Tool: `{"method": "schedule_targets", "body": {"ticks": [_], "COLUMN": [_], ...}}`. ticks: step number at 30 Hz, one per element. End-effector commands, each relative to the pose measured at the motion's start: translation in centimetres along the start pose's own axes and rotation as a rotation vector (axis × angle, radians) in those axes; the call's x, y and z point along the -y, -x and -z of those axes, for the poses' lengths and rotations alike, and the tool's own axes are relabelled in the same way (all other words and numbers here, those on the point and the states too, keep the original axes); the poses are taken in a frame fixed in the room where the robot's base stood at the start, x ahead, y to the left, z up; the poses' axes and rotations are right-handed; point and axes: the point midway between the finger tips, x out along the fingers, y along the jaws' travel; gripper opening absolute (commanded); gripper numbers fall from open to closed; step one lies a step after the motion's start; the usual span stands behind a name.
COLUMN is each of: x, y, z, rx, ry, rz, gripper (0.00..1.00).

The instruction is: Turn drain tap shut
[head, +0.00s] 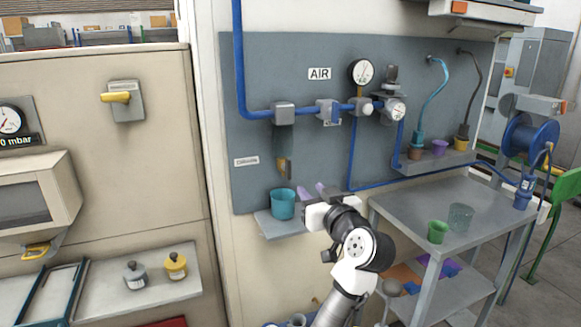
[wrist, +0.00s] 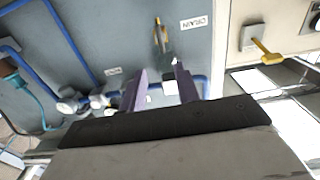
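The drain tap (head: 281,163) shows as a small yellow part under the grey filter unit (head: 283,115) on the blue-grey air panel, right of a small label. In the wrist view, which is upside down, the yellow tap (wrist: 159,36) lies beyond my fingertips, near the DRAIN label (wrist: 193,22). My gripper (head: 312,190) is in front of the panel, below and right of the tap. In the wrist view my gripper's two purple fingers (wrist: 160,80) are apart with no object held between them. The exact angle of the tap's lever is hard to tell.
A teal cup (head: 283,204) stands on a small shelf (head: 275,228) below the tap, left of my gripper. Blue pipe (head: 243,75) and gauges (head: 361,73) are on the panel. A grey table (head: 450,195) with cups stands at right. A yellow handle (head: 115,97) is on the left wall.

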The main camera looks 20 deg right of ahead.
Motion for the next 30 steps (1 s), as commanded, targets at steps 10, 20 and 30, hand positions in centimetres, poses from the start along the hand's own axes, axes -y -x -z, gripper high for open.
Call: {"method": "schedule_targets", "body": {"ticks": [10,20,30], "x": [0.3,0.2,0.2], "y": [-6.7,-12.2,-13.3], "z": [0.4,0.3,0.0], "rx": [0.0,-0.001,-0.001], "ry": [-0.003,-0.001,0.001], "rz": [0.004,0.002,-0.001], "gripper": [0.32,0.32,0.32]}}
